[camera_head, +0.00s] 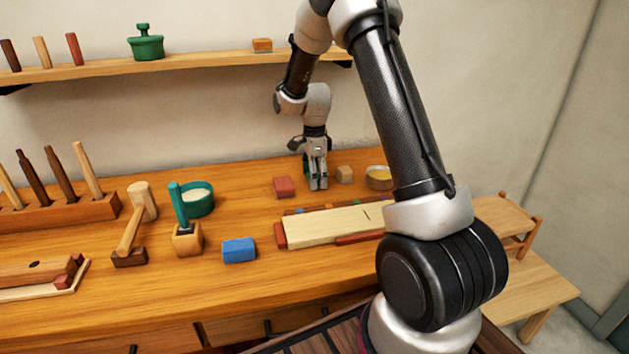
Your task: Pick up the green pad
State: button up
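My gripper (318,187) points down at the back of the wooden bench, between a red block and a tan block. A small patch of green (306,168) shows at the left edge of my gripper; it may be the green pad, but most of it is hidden behind the fingers. The fingers look close together. I cannot tell whether they are shut on it, or whether it touches the bench.
The red block (284,187) is close left of my gripper, the tan block (345,174) close right, with a bowl (379,178) beyond. A pale board (330,226) lies in front. A blue block (238,250), mallet (137,220) and green bowl (197,202) stand left.

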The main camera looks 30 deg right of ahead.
jog(key=c, duration=1.1)
jog(key=shift+r, duration=0.1)
jog(key=shift+c, duration=0.2)
